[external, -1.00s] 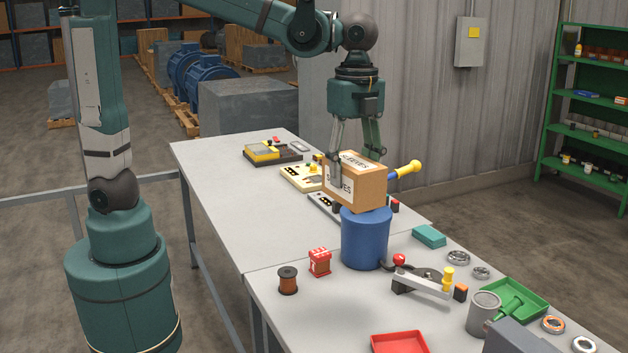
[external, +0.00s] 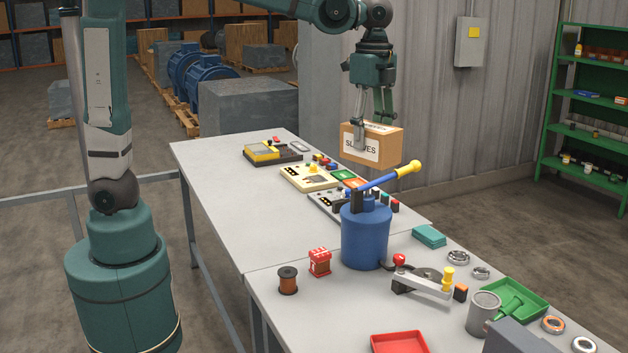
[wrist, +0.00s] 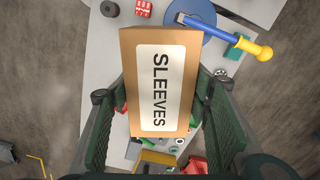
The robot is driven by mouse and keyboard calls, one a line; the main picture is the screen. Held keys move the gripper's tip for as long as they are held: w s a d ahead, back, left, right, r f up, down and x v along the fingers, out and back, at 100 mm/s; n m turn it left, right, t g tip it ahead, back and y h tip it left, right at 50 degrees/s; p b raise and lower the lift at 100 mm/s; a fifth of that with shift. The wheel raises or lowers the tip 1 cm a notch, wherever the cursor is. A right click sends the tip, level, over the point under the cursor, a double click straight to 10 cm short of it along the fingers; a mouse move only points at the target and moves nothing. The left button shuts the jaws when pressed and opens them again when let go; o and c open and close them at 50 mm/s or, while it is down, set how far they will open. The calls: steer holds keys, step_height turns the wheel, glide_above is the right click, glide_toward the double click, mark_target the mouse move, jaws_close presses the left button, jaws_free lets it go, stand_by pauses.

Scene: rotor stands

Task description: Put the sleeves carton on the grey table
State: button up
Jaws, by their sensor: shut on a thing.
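The sleeves carton (external: 391,146) is a brown box with a white label reading SLEEVES. My gripper (external: 372,125) is shut on it and holds it in the air, above and behind the blue cylinder. In the wrist view the carton (wrist: 160,85) sits between the two fingers of my gripper (wrist: 162,110), its label facing the camera. The grey table (external: 215,165) stretches from the back left to the front right under it. The blue cylinder (external: 365,240) stands on the table with a blue bar with a yellow grip on top.
Several test boards (external: 312,177) lie on the table's far half. A red-and-white box (external: 319,262), a copper spool (external: 288,280), a teal block (external: 429,236), a green tray (external: 535,309) and a red tray (external: 399,343) occupy the near half. The table's left middle is clear.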

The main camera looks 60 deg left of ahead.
steer(key=w+a+n, duration=0.2)
steer(key=w+a, duration=0.4)
steer(key=a, duration=0.5)
steer(key=w+a+n, duration=0.2)
steer(key=w+a, duration=0.4)
steer(key=a, duration=0.5)
steer(key=w+a+n, duration=0.3)
steer(key=a+n, duration=0.1)
steer(key=a, duration=1.9)
steer(key=s+a+n, duration=0.2)
steer(key=s+a, duration=0.3)
steer(key=a, duration=1.1)
steer(key=s+a+n, duration=0.2)
steer(key=s+a, duration=0.4)
steer(key=a, duration=1)
steer(key=s+a+n, duration=0.2)
steer(key=s+a, duration=0.3)
steer(key=a, duration=1)
step_height(320, 180, down, 29)
steer(key=shift+r+b, duration=0.2)
steer(key=shift+b, duration=0.25)
step_height(320, 180, down, 6)
